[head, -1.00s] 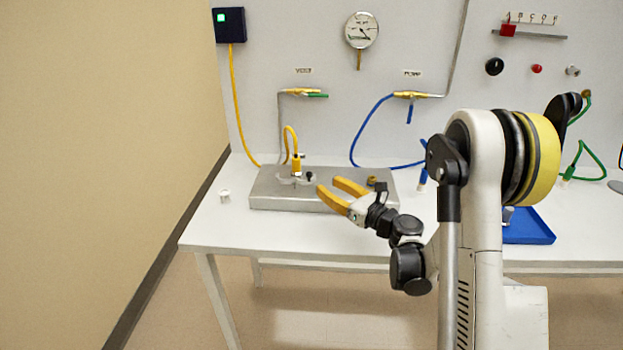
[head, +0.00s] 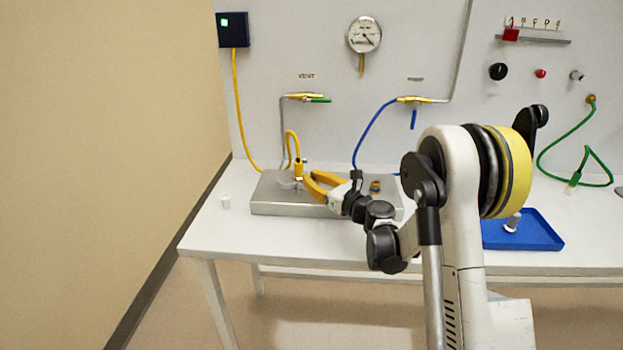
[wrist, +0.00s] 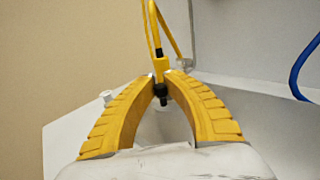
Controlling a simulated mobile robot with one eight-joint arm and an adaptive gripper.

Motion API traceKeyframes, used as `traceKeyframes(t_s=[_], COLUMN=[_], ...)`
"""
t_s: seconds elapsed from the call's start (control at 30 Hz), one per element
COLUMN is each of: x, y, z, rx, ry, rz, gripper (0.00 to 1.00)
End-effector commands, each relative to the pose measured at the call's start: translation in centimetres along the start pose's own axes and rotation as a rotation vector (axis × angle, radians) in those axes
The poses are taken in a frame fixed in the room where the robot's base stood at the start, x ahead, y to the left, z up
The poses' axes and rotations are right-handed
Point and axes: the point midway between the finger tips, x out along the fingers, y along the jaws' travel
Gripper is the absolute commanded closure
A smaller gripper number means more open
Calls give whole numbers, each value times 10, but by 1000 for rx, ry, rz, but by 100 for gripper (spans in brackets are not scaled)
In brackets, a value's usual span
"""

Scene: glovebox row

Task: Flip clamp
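A grey metal block (head: 277,208) lies on the white table. The fingers hide part of the block.
A small white cup (head: 225,202) stands at the table's left. A yellow-and-dark fitting (head: 375,187) sits on the block's right part. A blue tray (head: 535,236) holds a white cylinder. Blue hose (head: 371,131) and green hose (head: 551,150) hang behind. The front left table is clear.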

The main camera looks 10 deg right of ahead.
Motion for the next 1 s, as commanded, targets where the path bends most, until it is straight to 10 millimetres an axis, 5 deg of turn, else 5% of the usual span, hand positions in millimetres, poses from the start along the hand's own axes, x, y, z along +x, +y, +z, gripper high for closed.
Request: traceKeyframes(t_s=[0.67, 1.0], x=[1, 6], y=[-4, -15], z=[0, 0], rx=[0, 0], ry=[0, 0], rz=[66, 267], gripper=[100, 100])
